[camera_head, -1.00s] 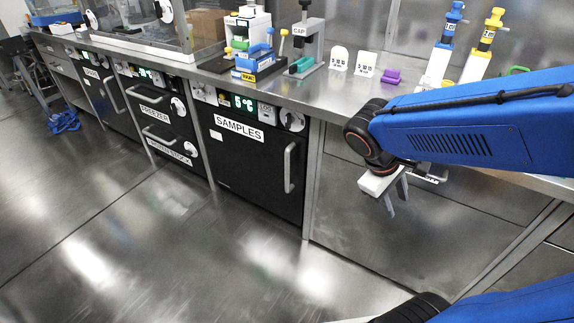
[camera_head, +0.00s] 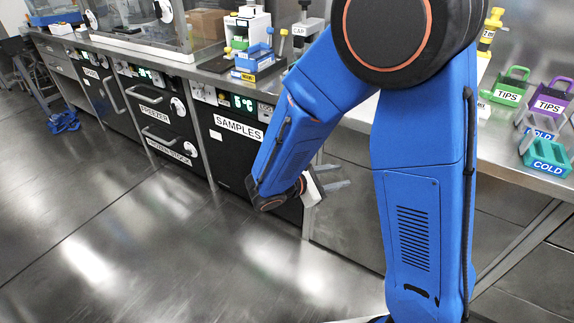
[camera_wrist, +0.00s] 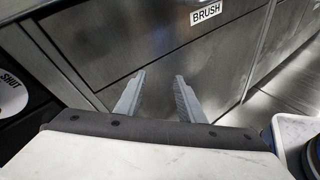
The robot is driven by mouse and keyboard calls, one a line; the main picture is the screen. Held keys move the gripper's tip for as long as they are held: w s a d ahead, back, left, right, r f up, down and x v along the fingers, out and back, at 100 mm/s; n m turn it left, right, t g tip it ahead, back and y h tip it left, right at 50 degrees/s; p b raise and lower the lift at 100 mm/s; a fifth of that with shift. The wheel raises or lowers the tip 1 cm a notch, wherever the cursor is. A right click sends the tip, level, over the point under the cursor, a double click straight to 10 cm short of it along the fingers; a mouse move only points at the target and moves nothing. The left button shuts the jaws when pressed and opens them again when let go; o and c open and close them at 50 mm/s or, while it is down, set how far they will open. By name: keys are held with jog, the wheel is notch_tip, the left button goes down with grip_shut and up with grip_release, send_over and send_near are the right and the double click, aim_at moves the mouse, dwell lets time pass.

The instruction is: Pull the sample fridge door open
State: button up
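The sample fridge (camera_head: 227,160) is a black door under the bench with a white SAMPLES label (camera_head: 238,127), and it is shut. A green display reading 5°C (camera_head: 243,103) sits above it. My arm covers the right part of the door, and its handle is hidden. My gripper (camera_head: 345,188) is in front of the bench just right of the fridge, pointing right, away from the door. In the wrist view my gripper (camera_wrist: 156,95) is open with nothing between its fingers, facing a grey drawer front.
In the wrist view a BRUSH label (camera_wrist: 206,12) marks a grey panel, and a round SHUT disc (camera_wrist: 10,92) is at the left. A freezer (camera_head: 158,118) stands left of the fridge. Racks labelled COLD (camera_head: 545,155) and TIPS (camera_head: 507,92) stand on the bench. The floor in front is clear.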

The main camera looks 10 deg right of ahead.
jog(key=w+a+f+n+t+y, duration=0.2)
jog(key=a+f+n+t, duration=0.35)
jog(key=a, duration=0.45)
jog(key=w+a+f+n+t+y, duration=0.3)
jog(key=a+f+n+t, duration=0.3)
jog(key=a, duration=0.5)
jog(key=w+d, duration=0.4)
jog(key=w, duration=0.3)
jog(key=w+d+g, duration=0.1)
jog(key=w+d, duration=0.3)
jog(key=w, duration=0.4)
jog(key=shift+n+g, duration=0.25)
grip_shut()
